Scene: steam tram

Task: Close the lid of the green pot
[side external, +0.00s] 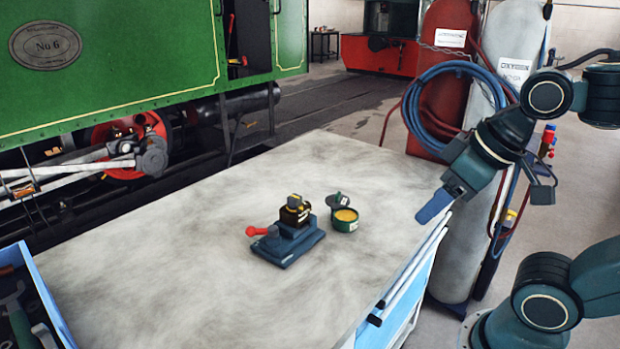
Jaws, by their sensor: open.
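The green pot (345,221) stands on the worktable, right of the middle. It is small and round with a pale label, and yellow stuff shows inside its open top. Its dark green lid (337,201) is swung open at the pot's far left rim; the hinge is too small to make out. My gripper (436,206) is above the table's right edge, to the right of the pot and well apart from it. A blue finger points down and left. It is open with nothing visible in it.
A blue vise (287,243) with a red handle (257,231) stands close left of the pot, with a dark block (295,211) on top. A blue tray (37,290) of tools is at the left corner. Most of the tabletop (180,240) is clear. Gas cylinders (440,80) stand behind my arm.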

